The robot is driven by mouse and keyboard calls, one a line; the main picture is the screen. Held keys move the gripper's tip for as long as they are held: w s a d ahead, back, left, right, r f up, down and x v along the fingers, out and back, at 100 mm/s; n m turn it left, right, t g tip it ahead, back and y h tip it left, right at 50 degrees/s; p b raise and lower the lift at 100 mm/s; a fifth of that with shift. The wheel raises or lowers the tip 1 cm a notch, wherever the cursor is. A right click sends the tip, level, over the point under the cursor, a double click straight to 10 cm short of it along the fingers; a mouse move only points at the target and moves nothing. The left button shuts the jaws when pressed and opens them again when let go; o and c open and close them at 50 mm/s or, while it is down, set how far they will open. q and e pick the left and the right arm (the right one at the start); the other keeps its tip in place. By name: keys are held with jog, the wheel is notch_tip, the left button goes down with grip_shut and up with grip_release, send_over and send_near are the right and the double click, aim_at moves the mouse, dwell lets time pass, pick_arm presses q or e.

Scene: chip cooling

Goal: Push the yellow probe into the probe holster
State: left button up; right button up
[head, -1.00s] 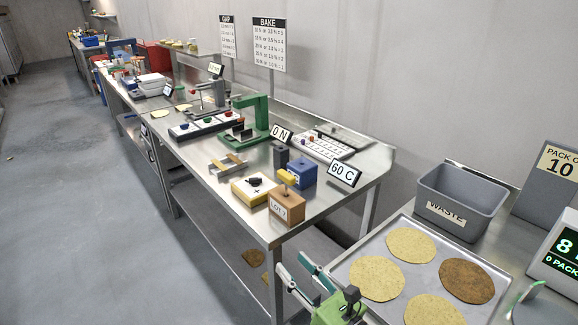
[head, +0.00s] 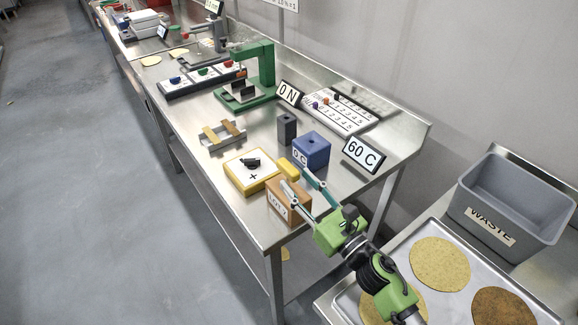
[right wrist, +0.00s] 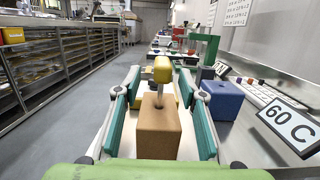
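The yellow probe (head: 287,167) stands upright, its thin metal shaft going down into the top of a brown block (head: 288,211) labelled LOT. In the right wrist view the yellow handle (right wrist: 162,68) is ahead, centred between my fingers, with the brown block (right wrist: 159,130) below it. My right gripper (head: 297,179) is open, its fingers apart and not gripping the probe. A dark grey block (head: 286,127) and a blue block (head: 311,150) marked 0 C stand behind; I cannot tell which is the holster. My left gripper is not in view.
A 60 C display (head: 362,154) stands right of the blue block. A green press (head: 262,75) is farther back. A waste bin (head: 505,220) and chip tray (head: 398,246) are at right.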

aim_at(288, 171)
jog(key=x, duration=0.5)
jog(key=shift+w+d+f, duration=0.1)
jog(key=shift+d+f, duration=0.1)
jog(key=shift+w+a, duration=0.2)
jog(key=shift+w, duration=0.05)
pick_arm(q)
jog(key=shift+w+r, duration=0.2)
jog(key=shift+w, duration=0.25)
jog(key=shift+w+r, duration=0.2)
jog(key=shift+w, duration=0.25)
pick_arm(e)
jog(key=shift+s, duration=0.1)
jog(key=shift+c, duration=0.5)
jog(key=c, duration=0.7)
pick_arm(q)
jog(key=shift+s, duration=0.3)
pick_arm(e)
grip_shut()
